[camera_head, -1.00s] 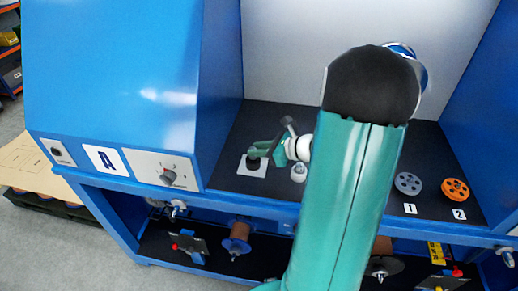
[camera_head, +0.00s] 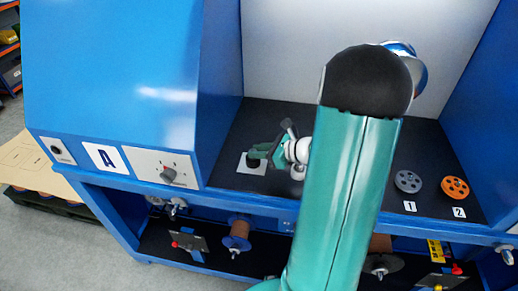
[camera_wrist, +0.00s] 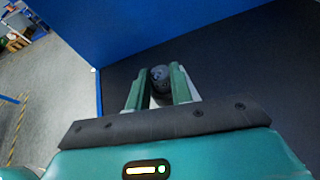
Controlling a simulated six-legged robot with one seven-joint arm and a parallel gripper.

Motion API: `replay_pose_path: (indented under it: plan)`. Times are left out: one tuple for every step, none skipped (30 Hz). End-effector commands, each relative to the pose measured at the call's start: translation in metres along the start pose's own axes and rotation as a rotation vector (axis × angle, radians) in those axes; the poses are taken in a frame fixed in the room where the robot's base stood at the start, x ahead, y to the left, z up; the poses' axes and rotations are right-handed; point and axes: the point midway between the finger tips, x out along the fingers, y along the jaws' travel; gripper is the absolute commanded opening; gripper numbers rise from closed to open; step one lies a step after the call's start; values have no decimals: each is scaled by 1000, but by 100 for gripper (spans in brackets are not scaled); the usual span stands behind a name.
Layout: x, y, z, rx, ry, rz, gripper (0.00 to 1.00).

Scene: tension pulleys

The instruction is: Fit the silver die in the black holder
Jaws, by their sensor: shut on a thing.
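My gripper (camera_head: 259,152) reaches down over a white square plate (camera_head: 246,169) on the dark shelf. A round black piece (camera_head: 254,163), which looks like the black holder, shows on the plate just under the fingers. In the wrist view, my gripper (camera_wrist: 160,86) is shut on a round dark-grey piece (camera_wrist: 160,72), with one finger on each side. I take this piece to be the silver die, though it looks dark here. Whether it sits in the holder or above it is hidden by the fingers.
A grey pulley (camera_head: 408,181) and an orange pulley (camera_head: 455,188) lie at the right, by labels 1 and 2. Blue cabinet walls (camera_head: 221,90) close in the left side and the right. Spools (camera_head: 238,232) hang below the shelf. Bare dark shelf surrounds the plate.

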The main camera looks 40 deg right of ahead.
Motion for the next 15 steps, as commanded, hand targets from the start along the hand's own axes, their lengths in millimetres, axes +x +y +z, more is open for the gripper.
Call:
replay_pose_path:
  plan:
    - [1,0,-2,1,0,0,0]
    - [1,0,-3,1,0,0,0]
    - [2,0,-4,1,0,0,0]
    - [2,0,-5,1,0,0,0]
    - [2,0,-6,0,0,0,0]
    - [2,0,-5,-1,0,0,0]
    - [2,0,-5,-1,0,0,0]
    - [2,0,-5,0,0,0,0]
    - [2,0,-5,0,1,0,0]
    - [2,0,-5,0,1,0,0]
    - [2,0,-5,0,1,0,0]
    - [2,0,-6,0,1,0,0]
    - [2,0,-6,0,1,0,0]
    - [2,0,-6,0,1,0,0]
    - [2,0,-6,0,1,0,0]
